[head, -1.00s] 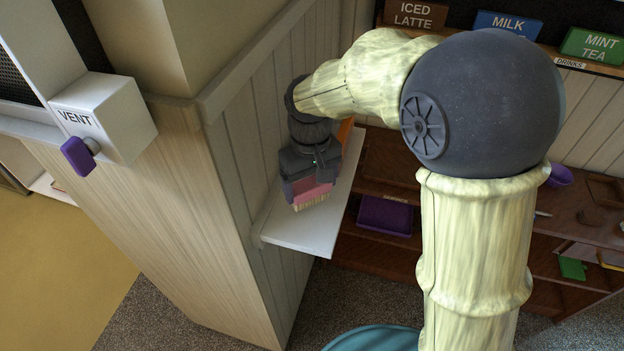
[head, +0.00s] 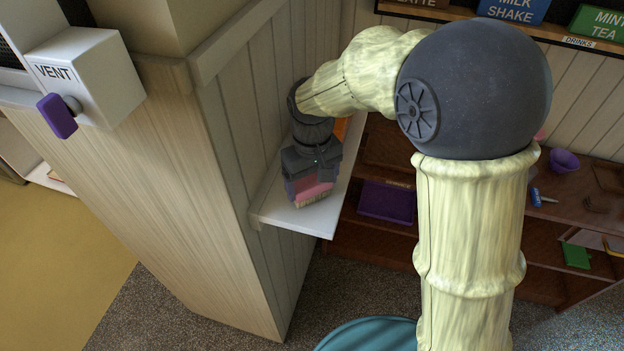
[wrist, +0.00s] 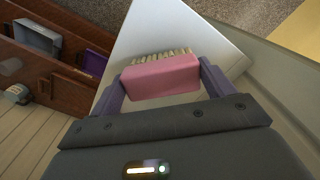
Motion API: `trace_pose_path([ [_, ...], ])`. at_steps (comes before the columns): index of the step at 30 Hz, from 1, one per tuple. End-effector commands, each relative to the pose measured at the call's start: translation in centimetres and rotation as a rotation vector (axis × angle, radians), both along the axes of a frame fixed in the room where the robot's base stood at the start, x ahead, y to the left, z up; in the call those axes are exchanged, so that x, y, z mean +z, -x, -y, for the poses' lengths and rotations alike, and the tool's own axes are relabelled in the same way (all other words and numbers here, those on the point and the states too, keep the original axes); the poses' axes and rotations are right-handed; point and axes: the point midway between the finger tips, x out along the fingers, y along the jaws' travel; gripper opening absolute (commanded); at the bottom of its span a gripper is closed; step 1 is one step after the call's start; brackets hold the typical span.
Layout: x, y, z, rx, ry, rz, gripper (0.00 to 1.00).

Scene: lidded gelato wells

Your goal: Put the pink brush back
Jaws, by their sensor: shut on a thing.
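The pink brush (wrist: 160,78) with pale bristles is between the two purple fingers of my gripper (wrist: 163,82) in the wrist view. My gripper is shut on it. In the head view my gripper (head: 306,186) points down over a white wall shelf (head: 305,217), and the brush (head: 313,194) shows just under the fingers with its bristles towards the shelf's front end. The white shelf (wrist: 150,28) also lies behind the brush in the wrist view. I cannot tell whether the bristles touch the shelf.
A panelled wall (head: 240,130) runs close along the shelf's left side. An orange thing (head: 341,128) is partly hidden behind my gripper. Brown shelving with a purple tray (head: 386,202) and a purple bowl (head: 564,160) stands to the right. A vent box (head: 85,75) with a purple knob is at left.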

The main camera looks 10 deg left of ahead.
Motion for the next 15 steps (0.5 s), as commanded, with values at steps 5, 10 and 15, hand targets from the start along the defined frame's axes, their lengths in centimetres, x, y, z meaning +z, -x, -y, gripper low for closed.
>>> trace_pose_path([
  [5,0.00,-0.01,0.03,-0.001,0.000,0.000,0.48],
  [10,-0.21,-0.01,0.03,-0.001,0.000,0.000,0.48],
  [15,-0.41,-0.02,0.02,-0.001,0.000,0.000,0.48],
])
